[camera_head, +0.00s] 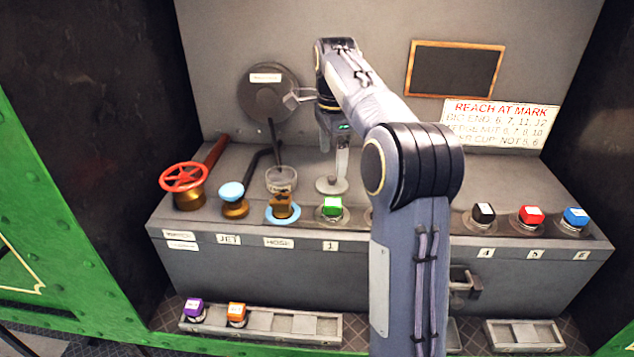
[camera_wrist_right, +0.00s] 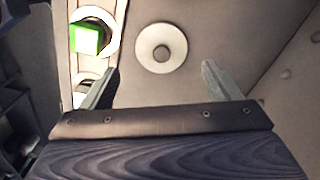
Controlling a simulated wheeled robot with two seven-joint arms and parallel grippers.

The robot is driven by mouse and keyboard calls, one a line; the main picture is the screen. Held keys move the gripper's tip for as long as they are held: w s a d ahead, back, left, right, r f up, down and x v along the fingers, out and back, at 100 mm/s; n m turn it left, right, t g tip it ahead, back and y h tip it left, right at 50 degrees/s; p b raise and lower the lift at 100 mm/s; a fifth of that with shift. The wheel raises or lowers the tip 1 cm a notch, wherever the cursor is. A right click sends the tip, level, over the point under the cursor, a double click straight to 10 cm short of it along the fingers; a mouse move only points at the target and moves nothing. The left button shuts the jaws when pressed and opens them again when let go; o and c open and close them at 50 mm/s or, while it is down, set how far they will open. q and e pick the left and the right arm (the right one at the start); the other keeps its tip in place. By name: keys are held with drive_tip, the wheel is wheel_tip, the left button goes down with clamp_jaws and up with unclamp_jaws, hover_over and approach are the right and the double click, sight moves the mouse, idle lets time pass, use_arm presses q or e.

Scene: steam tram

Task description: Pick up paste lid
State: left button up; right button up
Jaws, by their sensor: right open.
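A pale round lid (camera_head: 331,186) with a small central knob lies on the grey bench top, just behind the green-capped socket. I take it to be the paste lid. My right gripper (camera_head: 335,158) is above it, pointing down, with its fingers apart. In the right wrist view the lid (camera_wrist_right: 161,47) shows whole, ahead of the gap between the two open fingertips (camera_wrist_right: 158,80). Nothing is between the fingers. My left gripper is not in view.
A small cup (camera_head: 281,179) stands left of the lid. A green block (camera_head: 332,207) sits in front. A red valve wheel (camera_head: 184,177) and blue-topped knob (camera_head: 231,192) are farther left. Black (camera_head: 484,212), red (camera_head: 531,215) and blue (camera_head: 575,217) blocks line the right front. My arm hides the middle.

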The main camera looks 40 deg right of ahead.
sight(332, 177)
wheel_tip(332, 177, down, 7)
drive_tip(key=shift+d+r+p, duration=0.1)
drive_tip(key=shift+r+p, duration=0.05)
drive_tip(key=shift+p, duration=0.25)
drive_tip(key=shift+w, duration=0.1)
drive_tip(key=c, duration=0.7)
